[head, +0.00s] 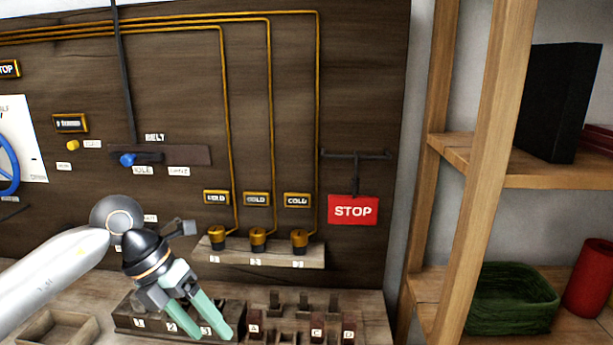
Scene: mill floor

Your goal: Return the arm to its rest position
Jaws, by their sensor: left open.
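My left arm comes in from the left. Its gripper (209,332) points down and to the right, with two green fingers apart and nothing seen between them. In the picture the fingers overlap the dark numbered block (123,321) on the bench, marked 1, 2 and 3. I cannot tell whether they touch it. My right gripper does not show.
Behind stands a dark wooden panel (365,90) with brass pipes, a blue-knobbed belt lever (127,159) and a red STOP sign (352,210). Brass-capped plugs (258,237) sit on a ledge. Lettered blocks (317,333) stand right of the gripper. A wooden shelf (455,150) holds a green basket (512,303).

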